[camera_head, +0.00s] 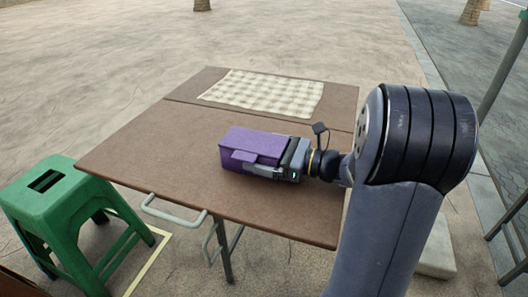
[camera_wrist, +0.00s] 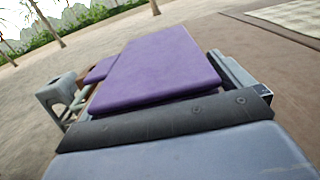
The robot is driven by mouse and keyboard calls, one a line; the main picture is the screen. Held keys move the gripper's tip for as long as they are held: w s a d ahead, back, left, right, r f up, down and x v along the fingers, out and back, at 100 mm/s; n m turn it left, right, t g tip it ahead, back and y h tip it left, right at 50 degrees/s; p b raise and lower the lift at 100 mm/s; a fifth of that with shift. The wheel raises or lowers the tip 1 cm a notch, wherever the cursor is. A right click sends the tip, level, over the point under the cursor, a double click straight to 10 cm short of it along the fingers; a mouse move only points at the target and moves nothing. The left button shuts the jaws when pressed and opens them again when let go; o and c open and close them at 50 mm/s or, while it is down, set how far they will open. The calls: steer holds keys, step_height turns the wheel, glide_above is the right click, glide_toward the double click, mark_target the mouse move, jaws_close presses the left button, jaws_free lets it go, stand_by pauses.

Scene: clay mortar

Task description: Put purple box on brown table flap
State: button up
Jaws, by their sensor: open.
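The purple box (camera_head: 255,146) is on the brown folding table, on its larger near section. It also shows in the wrist view (camera_wrist: 160,65), directly in front of my gripper. My gripper (camera_head: 262,168) is at the box's right end, with a finger along its near side. In the wrist view a grey finger (camera_wrist: 235,72) lies along the box's right side. The jaws are open around the box; contact with it cannot be told. The brown table (camera_head: 150,155) has a seam separating the near section from a far flap (camera_head: 340,100).
A checkered cloth (camera_head: 262,93) lies on the far flap. A green stool (camera_head: 65,195) stands at the left of the table. A metal handle (camera_head: 172,215) sticks out below the table's near edge. The left part of the tabletop is clear.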

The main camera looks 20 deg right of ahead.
steer(key=p+v, duration=0.3)
steer(key=v, duration=0.8)
steer(key=shift+s+d+p, duration=0.3)
steer(key=shift+d, duration=0.15)
